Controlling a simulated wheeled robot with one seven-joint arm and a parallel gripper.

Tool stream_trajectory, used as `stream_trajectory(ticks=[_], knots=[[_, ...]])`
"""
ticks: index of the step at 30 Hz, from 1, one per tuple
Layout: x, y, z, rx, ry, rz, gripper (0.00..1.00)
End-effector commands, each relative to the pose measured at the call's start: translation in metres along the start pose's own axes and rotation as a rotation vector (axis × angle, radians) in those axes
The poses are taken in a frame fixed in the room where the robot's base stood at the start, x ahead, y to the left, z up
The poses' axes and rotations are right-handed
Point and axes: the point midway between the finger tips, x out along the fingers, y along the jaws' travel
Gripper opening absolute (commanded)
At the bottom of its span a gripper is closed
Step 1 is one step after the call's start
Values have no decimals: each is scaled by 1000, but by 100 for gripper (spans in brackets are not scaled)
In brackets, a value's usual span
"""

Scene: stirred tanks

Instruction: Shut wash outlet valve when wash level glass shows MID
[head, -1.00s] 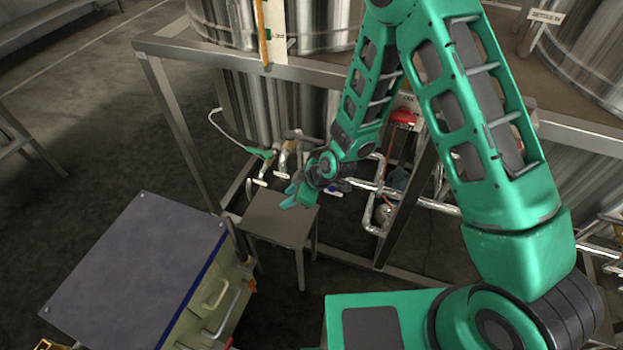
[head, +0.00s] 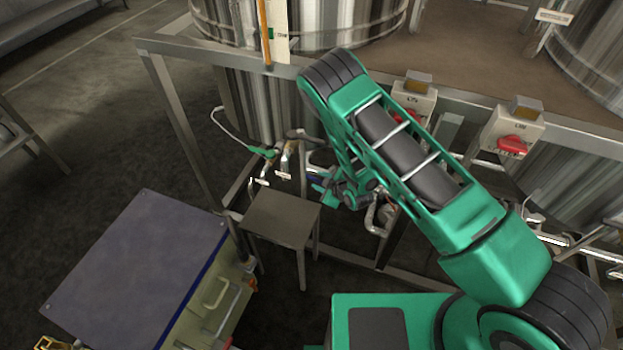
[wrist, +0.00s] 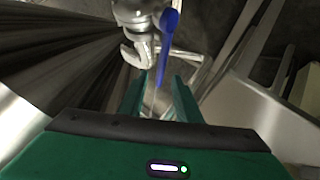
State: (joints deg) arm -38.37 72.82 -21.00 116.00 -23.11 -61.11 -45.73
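My gripper (head: 326,188) is low under the tank frame, just right of the small stool, partly hidden by my arm. In the wrist view my gripper (wrist: 158,88) has its two green fingers apart. A blue valve lever (wrist: 168,40) reaches down from a metal valve body (wrist: 138,14), its lower end in the gap between the fingertips. I cannot tell if they touch it. The scale's lettering is too small to read.
A small metal stool (head: 283,217) stands left of my gripper. A green-handled hose (head: 262,152) hangs behind it. Frame legs and pipes crowd the space. Switch boxes with red handles (head: 512,146) are on the right. A blue-grey topped cart (head: 135,270) is front left.

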Motion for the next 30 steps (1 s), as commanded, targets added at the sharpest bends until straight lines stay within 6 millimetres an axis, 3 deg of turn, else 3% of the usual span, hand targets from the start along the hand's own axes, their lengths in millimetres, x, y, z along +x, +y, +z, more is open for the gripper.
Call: stream_trajectory(ticks=[6, 12, 26, 30], knots=[[40, 0, 0, 0, 1, -1, 31], [65, -1, 0, 0, -1, -1, 31], [76, -1, 0, 1, -1, -1, 31], [76, 0, 0, 1, -1, -1, 0]])
